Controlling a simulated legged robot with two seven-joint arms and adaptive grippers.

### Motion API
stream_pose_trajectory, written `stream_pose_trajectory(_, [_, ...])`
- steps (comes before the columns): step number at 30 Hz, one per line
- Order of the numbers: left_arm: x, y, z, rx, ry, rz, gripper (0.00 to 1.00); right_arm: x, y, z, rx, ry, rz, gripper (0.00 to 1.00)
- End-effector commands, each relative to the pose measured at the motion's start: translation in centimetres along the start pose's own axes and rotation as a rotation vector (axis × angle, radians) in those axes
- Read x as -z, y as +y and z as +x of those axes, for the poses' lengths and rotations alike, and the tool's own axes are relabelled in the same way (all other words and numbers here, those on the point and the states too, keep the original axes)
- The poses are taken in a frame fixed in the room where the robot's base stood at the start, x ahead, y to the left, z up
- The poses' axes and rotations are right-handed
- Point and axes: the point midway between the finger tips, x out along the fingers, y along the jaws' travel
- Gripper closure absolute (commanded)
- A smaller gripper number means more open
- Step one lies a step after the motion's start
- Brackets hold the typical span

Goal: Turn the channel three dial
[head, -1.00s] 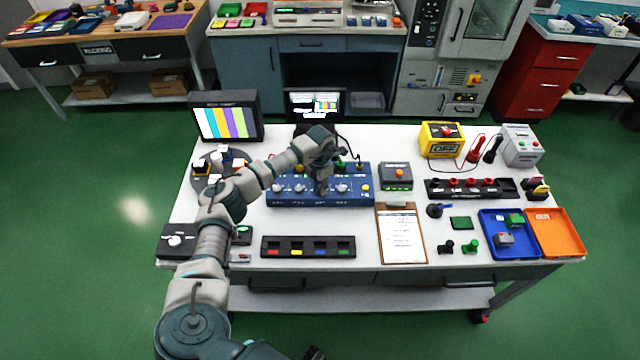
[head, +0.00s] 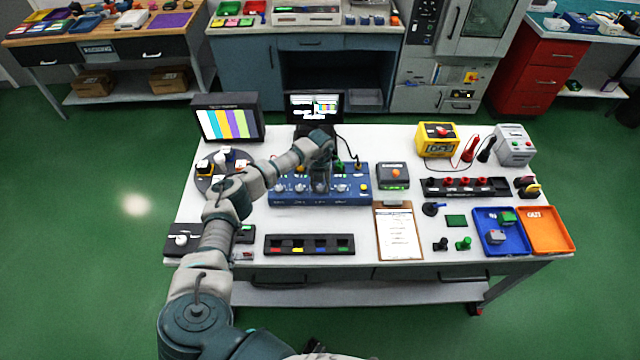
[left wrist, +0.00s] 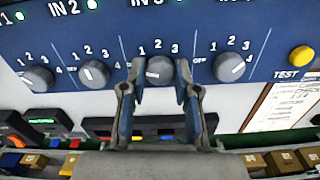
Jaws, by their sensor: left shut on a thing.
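The blue switch box (head: 288,198) stands on the white bench, with a row of grey dials along its front. In the left wrist view the third dial (left wrist: 159,70), beneath the IN 3 label, sits between the two fingertips of my left gripper (left wrist: 160,68). The fingers are shut on its sides. The first dial (left wrist: 38,78), second dial (left wrist: 95,74) and fourth dial (left wrist: 230,67) are clear of the fingers. In the head view my left gripper (head: 320,187) comes down at the box front and hides the third dial. My right gripper is not seen.
A yellow TEST button (left wrist: 301,58) is right of the dials. A small monitor (head: 314,107) stands behind the box and a colour-bar monitor (head: 227,118) to its left. A clipboard (head: 400,232) and black slotted tray (head: 310,244) lie in front.

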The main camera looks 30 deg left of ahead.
Motion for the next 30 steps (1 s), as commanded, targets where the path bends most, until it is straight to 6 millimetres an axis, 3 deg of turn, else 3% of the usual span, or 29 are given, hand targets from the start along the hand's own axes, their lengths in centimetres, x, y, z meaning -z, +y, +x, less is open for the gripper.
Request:
stream_pose_trajectory(9, [-0.09, 0.07, -0.07, 0.0, -0.003, -0.109, 1.0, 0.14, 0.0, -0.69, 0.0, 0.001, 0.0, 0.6])
stream_pose_trajectory(24, [-0.08, 0.06, 0.01, 0.0, -0.002, -0.128, 1.0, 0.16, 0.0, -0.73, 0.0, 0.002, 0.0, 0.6])
stream_pose_trajectory(25, [-0.07, 0.06, 0.01, 0.0, -0.002, -0.127, 0.67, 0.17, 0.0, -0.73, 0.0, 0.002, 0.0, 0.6])
stream_pose_trajectory(28, [-0.06, 0.05, 0.01, 0.0, -0.001, -0.127, 0.45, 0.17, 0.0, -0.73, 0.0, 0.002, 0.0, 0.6])
stream_pose_trajectory(30, [-0.04, 0.04, 0.01, 0.0, -0.001, -0.126, 0.45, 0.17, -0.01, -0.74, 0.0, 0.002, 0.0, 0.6])
